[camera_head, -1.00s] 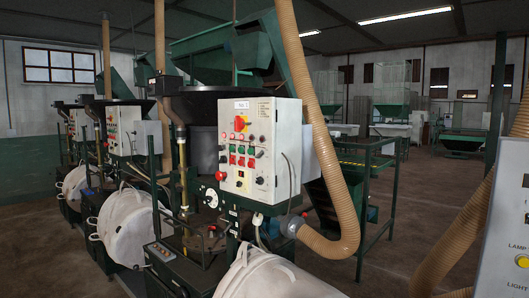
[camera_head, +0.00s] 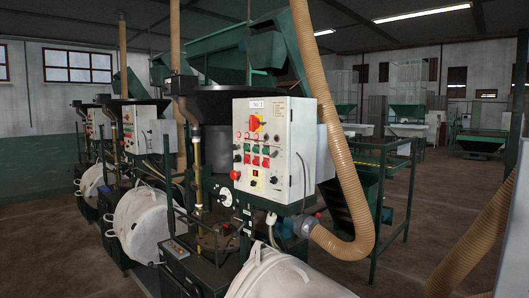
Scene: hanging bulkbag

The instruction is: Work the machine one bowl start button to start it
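A white control box (camera_head: 273,150) with a small label at its top faces me near the middle of the head view. It carries a red and yellow rotary switch (camera_head: 256,123), rows of green and red buttons (camera_head: 256,154) and a red knob (camera_head: 235,175) at its lower left edge. The button labels are too small to read, so I cannot tell which is the bowl start button. A dark bowl (camera_head: 225,98) sits behind and above the box. Neither of my grippers shows in the view.
A tan hose (camera_head: 335,130) curves down right of the box. White bulk bags (camera_head: 145,222) hang at the left, and another white bag (camera_head: 285,277) is at the bottom. Similar machines (camera_head: 128,128) stand further left. Brown floor (camera_head: 400,265) is open at the right.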

